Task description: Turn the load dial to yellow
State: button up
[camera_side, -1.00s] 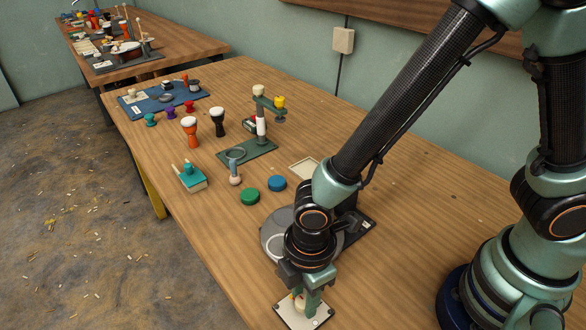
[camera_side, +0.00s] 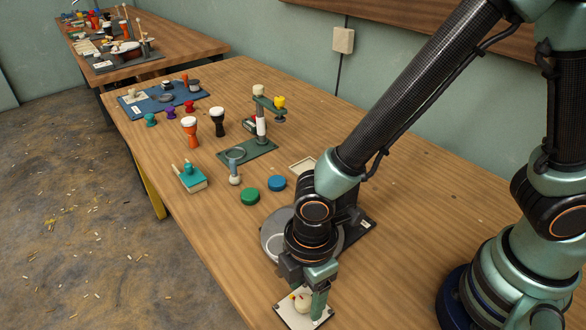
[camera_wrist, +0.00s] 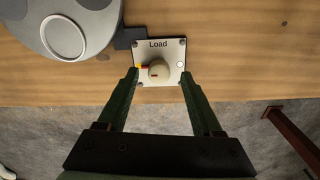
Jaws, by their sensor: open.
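The load dial (camera_wrist: 159,70) is a cream round knob on a pale square plate (camera_wrist: 173,47) marked "Load" in the wrist view. Yellow and red marks show at the knob's left and a white spot at its right. A small red mark shows on the knob; which mark it points to I cannot tell. In the side view the knob (camera_side: 302,303) sits near the table's front edge. My gripper (camera_wrist: 160,74) is open, one green finger on each side of the knob, with gaps. In the side view my gripper (camera_side: 314,296) is beside and above the knob.
A grey round device (camera_wrist: 85,30) stands just left of the plate in the wrist view. Green (camera_side: 250,196) and blue (camera_side: 277,183) discs, goblet drums (camera_side: 190,131) and a green-based stand (camera_side: 262,150) lie farther along the table. The table's right part is clear.

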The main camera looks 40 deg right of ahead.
aim_at(307, 296)
notch_tip(307, 296, up, 11)
jog(key=shift+s+f, duration=0.15)
jog(key=shift+d, duration=0.15)
jog(key=w+d+r+m+t, duration=0.2)
jog(key=d+r+m, duration=0.3)
jog(key=d+m, duration=0.3)
jog(key=w+d+r+m+t, duration=0.3)
jog(key=d+m, duration=0.5)
jog(key=d, duration=0.7)
notch_tip(307, 296, up, 2)
jog(key=shift+w+r, duration=0.25)
jog(key=shift+w, duration=0.45)
